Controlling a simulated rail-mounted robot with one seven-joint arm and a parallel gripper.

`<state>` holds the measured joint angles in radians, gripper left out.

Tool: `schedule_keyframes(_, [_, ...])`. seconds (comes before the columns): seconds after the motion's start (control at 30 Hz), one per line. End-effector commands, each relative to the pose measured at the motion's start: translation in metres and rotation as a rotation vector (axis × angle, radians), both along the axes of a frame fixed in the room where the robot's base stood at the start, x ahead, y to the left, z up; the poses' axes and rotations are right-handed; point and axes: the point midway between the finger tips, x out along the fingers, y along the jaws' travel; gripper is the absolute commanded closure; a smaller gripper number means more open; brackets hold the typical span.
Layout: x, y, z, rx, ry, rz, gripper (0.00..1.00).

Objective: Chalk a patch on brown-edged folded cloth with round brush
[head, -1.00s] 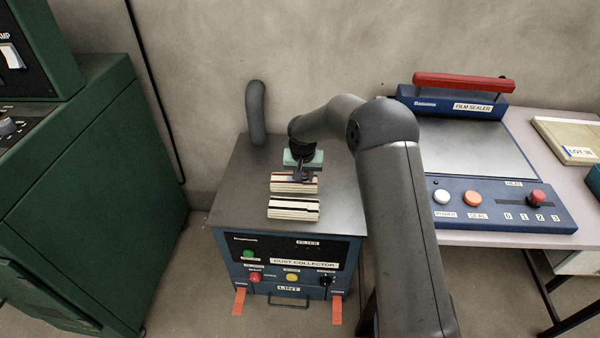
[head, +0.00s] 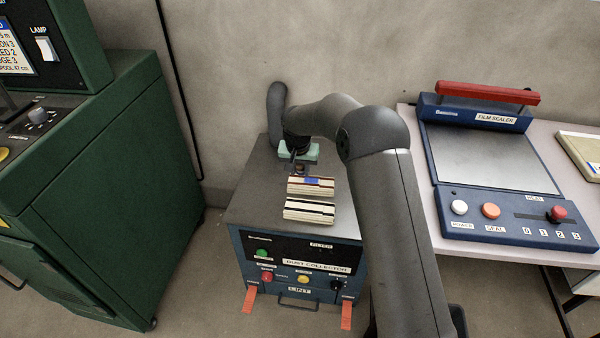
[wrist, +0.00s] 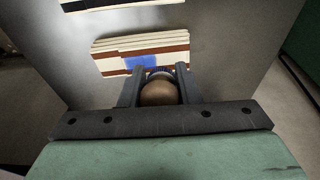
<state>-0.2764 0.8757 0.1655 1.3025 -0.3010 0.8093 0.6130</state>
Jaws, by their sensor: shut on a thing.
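The brown-edged folded cloth (head: 298,188) lies on top of the dust collector, and it also shows in the wrist view (wrist: 115,48). A blue chalk patch (wrist: 142,63) is on its upper face near the brown edge. My gripper (wrist: 158,78) is shut on the round brush (wrist: 158,93), whose brown rounded end shows between the fingers; its bristles are mostly hidden. In the head view my gripper (head: 299,169) is just behind the cloth, on the wall side. I cannot tell whether the brush touches the cloth.
A second folded cloth with a black stripe (head: 309,214) lies nearer the front of the dust collector (head: 243,212). A bent pipe (head: 276,105) rises behind. A green machine (head: 120,150) stands left, and a film sealer (head: 490,160) sits on the table at right.

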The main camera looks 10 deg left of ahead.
Motion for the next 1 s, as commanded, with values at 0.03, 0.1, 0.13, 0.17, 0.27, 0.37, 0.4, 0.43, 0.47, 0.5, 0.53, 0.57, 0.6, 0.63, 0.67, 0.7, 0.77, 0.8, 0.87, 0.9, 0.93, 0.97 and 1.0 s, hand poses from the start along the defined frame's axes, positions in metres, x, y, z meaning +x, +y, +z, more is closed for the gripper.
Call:
schedule_keyframes(0.03, [0.001, 0.000, 0.008, 0.000, -0.002, -0.001, 0.94])
schedule_keyframes(0.1, [0.001, -0.001, 0.015, 0.000, -0.002, -0.002, 0.94])
schedule_keyframes(0.13, [0.001, -0.001, 0.018, 0.000, -0.003, -0.002, 0.94])
schedule_keyframes(0.17, [0.001, -0.002, 0.021, 0.000, -0.002, -0.003, 0.94])
schedule_keyframes(0.27, [0.001, -0.003, 0.030, 0.000, -0.002, -0.004, 0.94])
schedule_keyframes(0.37, [0.002, -0.003, 0.038, 0.000, -0.002, -0.005, 0.94])
schedule_keyframes(0.4, [0.002, -0.004, 0.041, 0.000, -0.002, -0.005, 0.94])
schedule_keyframes(0.43, [0.002, -0.004, 0.043, 0.000, -0.002, -0.005, 0.94])
schedule_keyframes(0.47, [0.002, -0.004, 0.045, 0.000, -0.002, -0.006, 0.94])
schedule_keyframes(0.5, [0.002, -0.004, 0.047, 0.000, -0.002, -0.006, 0.94])
schedule_keyframes(0.53, [0.002, -0.004, 0.047, 0.000, -0.002, -0.006, 0.94])
schedule_keyframes(0.57, [0.002, -0.005, 0.048, 0.000, -0.002, -0.006, 0.94])
schedule_keyframes(0.6, [0.002, -0.005, 0.048, 0.000, -0.001, -0.006, 0.94])
schedule_keyframes(0.63, [0.002, -0.005, 0.048, 0.000, -0.001, -0.006, 0.94])
schedule_keyframes(0.67, [0.002, -0.005, 0.048, 0.000, -0.001, -0.006, 0.94])
schedule_keyframes(0.7, [0.002, -0.005, 0.048, 0.000, -0.001, -0.007, 0.94])
schedule_keyframes(0.77, [0.002, -0.005, 0.048, 0.000, -0.001, -0.006, 0.94])
schedule_keyframes(0.8, [0.002, -0.005, 0.048, 0.000, -0.001, -0.006, 0.94])
schedule_keyframes(0.87, [0.002, -0.005, 0.047, 0.000, -0.001, -0.007, 0.94])
schedule_keyframes(0.9, [0.002, -0.005, 0.047, 0.000, -0.001, -0.007, 0.94])
schedule_keyframes(0.93, [0.002, -0.005, 0.047, 0.000, -0.001, -0.007, 0.94])
schedule_keyframes(0.97, [0.002, -0.005, 0.047, 0.000, -0.001, -0.007, 0.94])
schedule_keyframes(1.0, [0.002, -0.005, 0.047, 0.000, -0.001, -0.007, 0.94])
